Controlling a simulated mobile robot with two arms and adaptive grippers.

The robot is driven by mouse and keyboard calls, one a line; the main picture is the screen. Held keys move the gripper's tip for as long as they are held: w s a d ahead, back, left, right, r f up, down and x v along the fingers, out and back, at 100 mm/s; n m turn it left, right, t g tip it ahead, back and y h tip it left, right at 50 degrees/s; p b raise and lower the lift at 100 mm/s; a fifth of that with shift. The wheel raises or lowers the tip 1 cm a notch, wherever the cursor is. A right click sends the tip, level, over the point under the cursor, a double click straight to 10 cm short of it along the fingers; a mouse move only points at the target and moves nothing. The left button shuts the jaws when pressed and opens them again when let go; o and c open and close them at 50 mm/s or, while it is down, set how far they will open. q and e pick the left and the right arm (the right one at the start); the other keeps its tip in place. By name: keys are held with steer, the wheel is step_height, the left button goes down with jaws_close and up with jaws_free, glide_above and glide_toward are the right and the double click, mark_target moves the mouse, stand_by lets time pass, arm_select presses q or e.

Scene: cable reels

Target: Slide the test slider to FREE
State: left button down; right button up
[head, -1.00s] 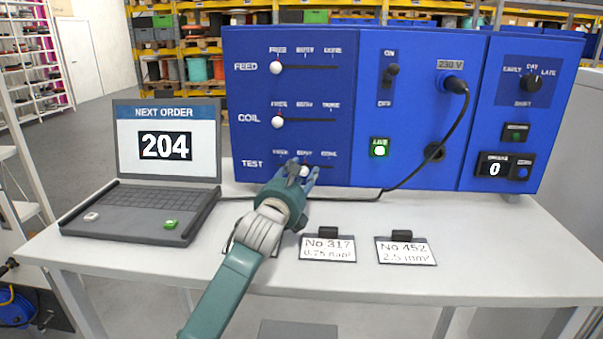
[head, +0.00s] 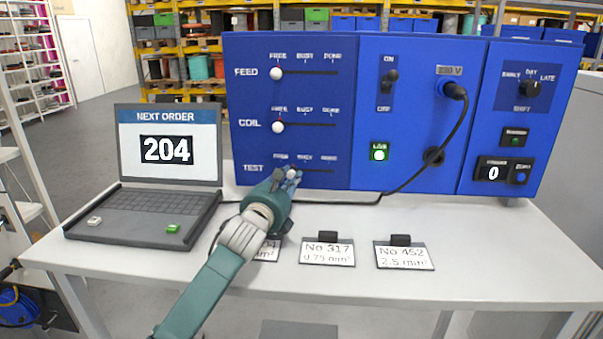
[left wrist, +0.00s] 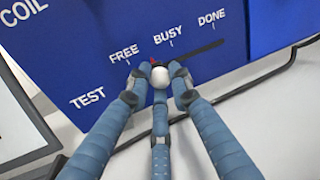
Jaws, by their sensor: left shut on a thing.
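The blue control panel (head: 290,110) has a TEST slider at the bottom of its left section. The slider's white knob (head: 291,174) also shows in the left wrist view (left wrist: 160,77). It stands between the FREE mark (left wrist: 124,54) and the BUSY mark (left wrist: 168,34). My left gripper (head: 289,178) is at the knob, its blue fingers closed around it in the left wrist view (left wrist: 159,85). The fingers hide the left end of the slot; its right part (head: 318,171) is bare. My right gripper is out of view.
The FEED knob (head: 277,73) and COIL knob (head: 278,127) stand at FREE. A black cable (head: 400,187) runs below the panel. A laptop (head: 150,212) showing 204 is at left. Label cards No 317 (head: 327,252) and No 452 (head: 404,256) lie in front.

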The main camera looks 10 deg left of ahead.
arm_select(q)
steer(key=a+p, duration=0.1)
steer(key=a, duration=0.2)
steer(key=shift+a+r, duration=0.15)
steer(key=shift+a, duration=0.25)
steer(key=shift+d, duration=0.2)
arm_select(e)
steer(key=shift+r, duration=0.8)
arm_select(q)
steer(key=c, duration=1.5)
jaws_free()
steer(key=shift+a, duration=0.2)
steer(key=shift+c, duration=0.2)
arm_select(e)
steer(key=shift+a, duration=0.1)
arm_select(q)
steer(key=shift+s, duration=0.1)
steer(key=s, duration=0.4)
steer(key=s+a, duration=0.1)
steer(key=s, duration=0.2)
steer(key=s+a, duration=0.1)
steer(key=s, duration=0.3)
steer(key=shift+s+a, duration=0.25)
steer(key=shift+s, duration=0.1)
